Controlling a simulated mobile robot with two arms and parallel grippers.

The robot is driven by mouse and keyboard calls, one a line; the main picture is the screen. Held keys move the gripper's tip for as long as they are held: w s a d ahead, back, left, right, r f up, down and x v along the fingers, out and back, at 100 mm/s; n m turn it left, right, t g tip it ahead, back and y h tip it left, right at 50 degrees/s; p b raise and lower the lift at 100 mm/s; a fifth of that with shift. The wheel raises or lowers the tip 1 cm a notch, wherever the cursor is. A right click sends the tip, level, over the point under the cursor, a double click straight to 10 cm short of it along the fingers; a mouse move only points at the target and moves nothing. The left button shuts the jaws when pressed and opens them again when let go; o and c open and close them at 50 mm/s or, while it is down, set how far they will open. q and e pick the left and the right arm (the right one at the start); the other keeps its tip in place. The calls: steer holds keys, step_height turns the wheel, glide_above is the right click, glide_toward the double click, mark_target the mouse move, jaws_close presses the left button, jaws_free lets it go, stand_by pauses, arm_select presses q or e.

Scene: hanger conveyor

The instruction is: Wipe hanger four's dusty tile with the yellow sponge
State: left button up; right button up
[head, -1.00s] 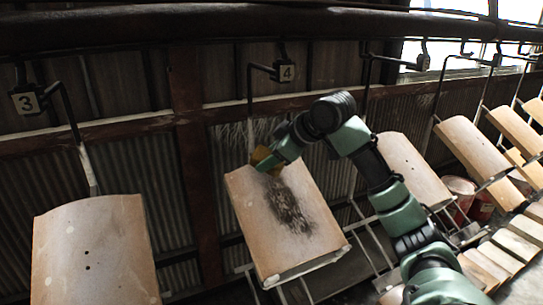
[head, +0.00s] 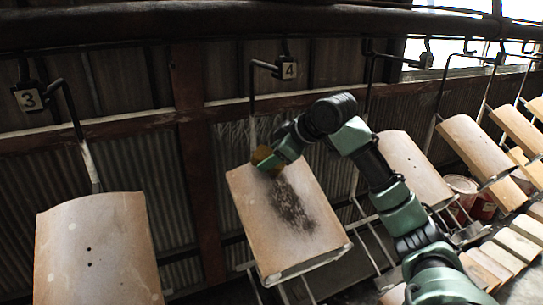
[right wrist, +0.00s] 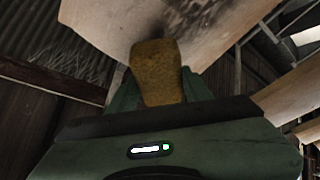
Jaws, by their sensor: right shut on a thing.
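The tile on hanger four (head: 262,227) hangs in the middle of the head view, below the plate marked 4 (head: 289,70). A dark dust patch (head: 291,207) runs down its middle. My right gripper (head: 270,163) is shut on the yellow sponge (head: 262,155) at the tile's upper edge, at the top end of the patch. In the right wrist view the sponge (right wrist: 157,72) stands between the fingers, with the tile (right wrist: 110,25) behind it. I cannot tell whether the sponge touches the tile. My left gripper is not in view.
Hanger three's tile (head: 100,250) hangs at the left and another tile (head: 412,165) hangs behind my right arm. More tiles hang at the far right. A dark overhead rail (head: 200,28) runs across the top. Red-and-white buckets (head: 463,187) stand at the right.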

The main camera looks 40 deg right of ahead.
steer(key=shift+w+d+f, duration=0.1)
steer(key=shift+w+f, duration=0.15)
steer(key=shift+f, duration=0.35)
